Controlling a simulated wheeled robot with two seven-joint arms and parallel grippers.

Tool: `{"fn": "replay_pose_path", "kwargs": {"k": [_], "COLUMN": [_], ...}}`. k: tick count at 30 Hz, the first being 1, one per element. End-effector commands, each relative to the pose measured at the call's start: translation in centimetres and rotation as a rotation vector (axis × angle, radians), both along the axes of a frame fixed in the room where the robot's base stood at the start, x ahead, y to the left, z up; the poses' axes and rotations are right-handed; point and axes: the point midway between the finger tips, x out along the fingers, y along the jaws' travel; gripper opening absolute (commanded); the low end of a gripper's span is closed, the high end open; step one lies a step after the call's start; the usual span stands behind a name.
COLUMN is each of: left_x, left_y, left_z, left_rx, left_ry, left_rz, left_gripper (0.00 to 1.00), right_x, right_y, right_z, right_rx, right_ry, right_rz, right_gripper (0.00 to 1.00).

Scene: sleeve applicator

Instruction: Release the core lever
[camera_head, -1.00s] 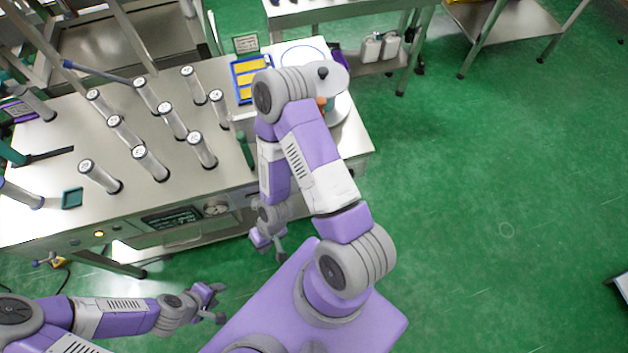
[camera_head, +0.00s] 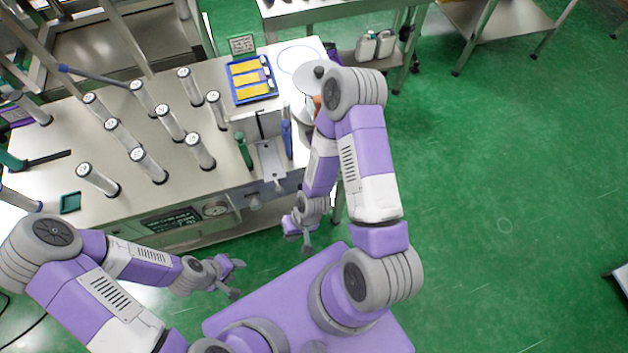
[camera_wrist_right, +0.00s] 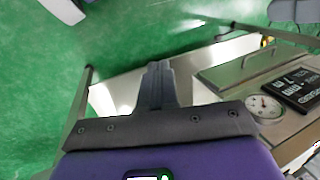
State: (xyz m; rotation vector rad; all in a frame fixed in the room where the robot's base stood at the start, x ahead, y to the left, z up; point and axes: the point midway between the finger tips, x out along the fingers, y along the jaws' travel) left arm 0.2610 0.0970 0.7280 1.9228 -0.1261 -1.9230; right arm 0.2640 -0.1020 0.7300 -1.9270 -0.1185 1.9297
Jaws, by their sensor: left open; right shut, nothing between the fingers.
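I cannot tell which part is the core lever. My right gripper (camera_head: 301,238) hangs in front of the table, below and right of the fixture, apart from it. In the right wrist view its fingers (camera_wrist_right: 157,85) are together with nothing between them. My left gripper (camera_head: 235,279) is open and empty in front of the table, lower left of the fixture.
The steel table (camera_head: 215,187) holds several upright cylinders, a blue tray with yellow pieces (camera_head: 251,80) and a round-topped device (camera_head: 312,72) partly hidden by my right arm.

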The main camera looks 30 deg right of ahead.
Motion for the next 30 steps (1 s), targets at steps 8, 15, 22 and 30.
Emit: {"fn": "replay_pose_path", "kwargs": {"k": [8, 15, 22, 30], "left_x": [0.0, 0.0, 0.0, 0.0], "left_y": [0.0, 0.0, 0.0, 0.0], "left_z": [-2.3, -4.1, -4.7, -4.7], "left_rx": [0.0, 0.0, 0.0, 0.0], "left_ry": [0.0, 0.0, 0.0, 0.0], "left_rz": [0.0, 0.0, 0.0, -0.001], "left_gripper": [0.43, 0.43, 0.43, 0.43], "right_x": [5.8, 8.1, 7.8, 7.7], "right_y": [-9.3, -16.8, -19.4, -19.5], "right_z": [3.2, 10.2, 14.0, 14.3], "right_rx": [-0.115, -0.111, -0.07, -0.066], "right_ry": [-0.022, -0.038, -0.053, -0.051], "right_rz": [-0.045, -0.121, -0.152, -0.153], "right_gripper": [0.0, 0.0, 0.0, 0.0]}}
